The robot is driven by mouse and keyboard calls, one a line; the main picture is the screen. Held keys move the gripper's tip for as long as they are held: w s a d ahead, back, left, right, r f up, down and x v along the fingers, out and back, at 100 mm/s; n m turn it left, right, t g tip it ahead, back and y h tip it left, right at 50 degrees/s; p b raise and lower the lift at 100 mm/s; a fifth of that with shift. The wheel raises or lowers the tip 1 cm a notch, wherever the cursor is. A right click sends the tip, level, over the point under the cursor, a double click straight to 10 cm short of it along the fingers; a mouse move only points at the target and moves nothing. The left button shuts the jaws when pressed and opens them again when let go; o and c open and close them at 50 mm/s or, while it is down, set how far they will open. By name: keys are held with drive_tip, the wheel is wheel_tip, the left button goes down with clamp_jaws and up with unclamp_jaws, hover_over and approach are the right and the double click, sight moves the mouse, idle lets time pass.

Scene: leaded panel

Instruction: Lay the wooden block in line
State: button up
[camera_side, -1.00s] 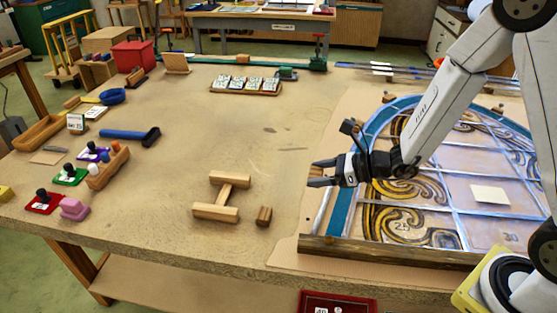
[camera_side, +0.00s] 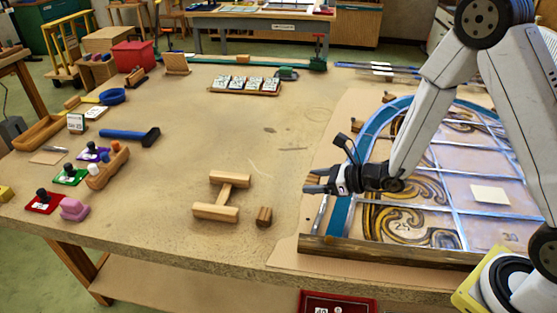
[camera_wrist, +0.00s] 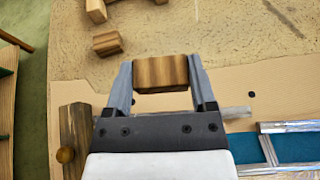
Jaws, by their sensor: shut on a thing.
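A brown wooden block (camera_wrist: 161,73) sits between the two fingers of my gripper (camera_wrist: 161,80) in the wrist view. The fingers touch its two ends, and it shows striped grain. In the side view my gripper (camera_side: 317,183) is just above the left edge of the leaded panel (camera_side: 425,185), and only a little of the held block shows there. I cannot tell its exact height above the table. A second small wooden block (camera_side: 264,217) stands on the table to the left, also in the wrist view (camera_wrist: 107,42).
An H-shaped wooden piece (camera_side: 228,196) lies left of the small block. A wooden strip (camera_side: 390,253) runs along the panel's front edge. Stamps, a blue-handled hammer (camera_side: 130,134) and a tile tray (camera_side: 245,86) lie farther off. The middle of the table is bare.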

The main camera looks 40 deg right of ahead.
sight(314, 205)
drive_tip(key=shift+f, duration=0.15)
drive_tip(key=shift+f, duration=2.3)
drive_tip(key=shift+f, duration=0.15)
drive_tip(key=o, duration=1.1)
drive_tip(key=shift+v, duration=3.9)
drive_tip(key=shift+a, duration=0.1)
